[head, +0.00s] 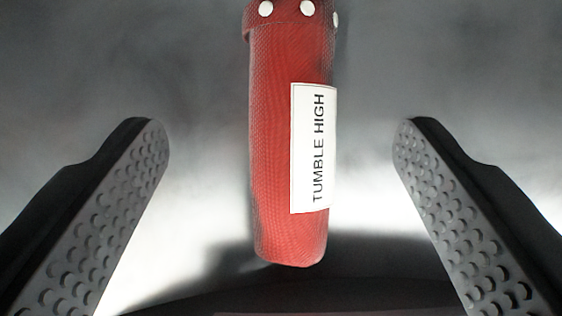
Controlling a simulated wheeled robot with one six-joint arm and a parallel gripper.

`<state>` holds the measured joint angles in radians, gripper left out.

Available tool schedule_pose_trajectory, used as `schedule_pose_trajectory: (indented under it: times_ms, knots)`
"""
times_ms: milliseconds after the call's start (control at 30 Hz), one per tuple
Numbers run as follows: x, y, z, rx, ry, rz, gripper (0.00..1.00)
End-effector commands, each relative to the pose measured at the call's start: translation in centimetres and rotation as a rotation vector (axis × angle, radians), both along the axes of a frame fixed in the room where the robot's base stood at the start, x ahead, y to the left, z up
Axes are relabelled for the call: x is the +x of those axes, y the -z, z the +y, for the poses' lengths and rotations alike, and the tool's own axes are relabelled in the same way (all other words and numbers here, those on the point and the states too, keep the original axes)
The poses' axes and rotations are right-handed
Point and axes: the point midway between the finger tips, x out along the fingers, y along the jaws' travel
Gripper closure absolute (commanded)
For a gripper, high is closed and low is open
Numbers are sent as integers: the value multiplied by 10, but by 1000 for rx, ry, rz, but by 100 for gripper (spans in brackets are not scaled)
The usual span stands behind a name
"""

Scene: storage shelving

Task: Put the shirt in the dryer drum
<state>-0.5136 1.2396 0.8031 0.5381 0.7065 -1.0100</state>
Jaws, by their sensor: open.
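A red, rolled shirt (275,150) with white buttons at its top and a white "TUMBLE HIGH" label (314,150) is in the middle of the head view. Its upper end is cut off by the top of the frame. My gripper (280,135) is open, with one dark, dimpled finger on each side of the shirt. There is a clear gap between the shirt and each finger, and neither finger appears to touch it. I cannot make out the dryer drum.
Behind the shirt is a blurred grey surface, brightly lit in its lower part. A dark shadow and a dark curved edge (280,300) lie at the bottom of the view. No other objects show between the fingers.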

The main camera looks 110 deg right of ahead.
Motion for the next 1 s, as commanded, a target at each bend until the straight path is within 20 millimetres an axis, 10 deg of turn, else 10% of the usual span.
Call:
schedule_pose_trajectory:
  times_ms: [600,1000]
  knots:
    - [-18,-74,-43,1,1,-1,27]
    - [-21,-86,-51,0,0,0,27]
